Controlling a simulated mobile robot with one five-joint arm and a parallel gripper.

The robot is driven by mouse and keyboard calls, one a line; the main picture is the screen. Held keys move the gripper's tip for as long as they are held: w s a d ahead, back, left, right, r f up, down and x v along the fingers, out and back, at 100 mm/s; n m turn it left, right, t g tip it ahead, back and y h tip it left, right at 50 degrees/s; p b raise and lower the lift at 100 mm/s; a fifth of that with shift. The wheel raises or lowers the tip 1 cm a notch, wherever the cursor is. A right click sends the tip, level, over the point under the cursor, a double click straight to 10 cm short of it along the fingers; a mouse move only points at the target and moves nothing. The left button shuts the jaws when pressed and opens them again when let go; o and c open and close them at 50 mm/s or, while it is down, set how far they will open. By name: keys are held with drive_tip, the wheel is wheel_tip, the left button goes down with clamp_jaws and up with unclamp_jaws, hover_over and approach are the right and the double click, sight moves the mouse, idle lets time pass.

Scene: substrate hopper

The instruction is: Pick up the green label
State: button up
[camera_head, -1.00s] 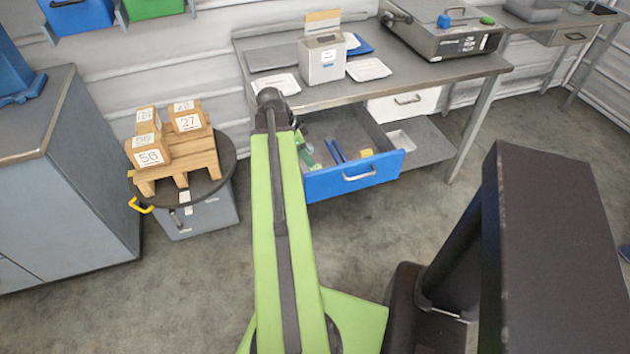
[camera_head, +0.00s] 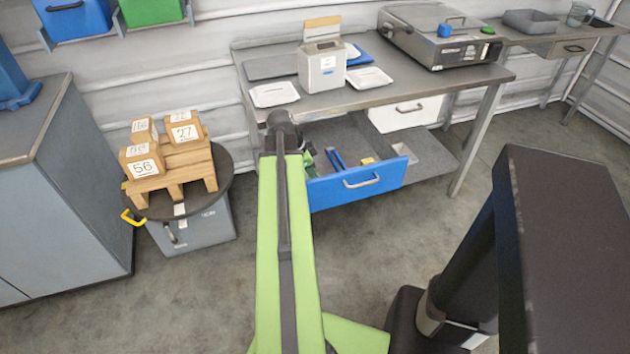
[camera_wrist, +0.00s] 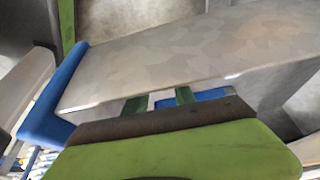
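A small green piece (camera_head: 308,158), which may be the green label, lies at the left inside the open drawer, whose front is blue (camera_head: 358,184). My arm partly covers that side of the drawer. My gripper is hidden beyond the dark end of my green arm in the head view, at the drawer's left back. In the wrist view, the blue drawer front (camera_wrist: 62,92) is at the left. A green and dark part that looks like mine fills the bottom. Two green strips stick out above it; I cannot tell whether they are fingers or label. The gripper's opening is unclear.
Blue pieces (camera_head: 338,160) and a yellow piece (camera_head: 367,161) also lie in the drawer. The bench top (camera_head: 335,98) above holds a white box (camera_head: 322,66) and white trays. Floor in front of the drawer is clear.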

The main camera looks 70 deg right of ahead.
clamp_jaws()
drive_tip(key=shift+r, duration=0.1)
wheel_tip(320, 180, up, 10)
drive_tip(key=p, duration=1)
drive_tip(key=shift+r, duration=0.15)
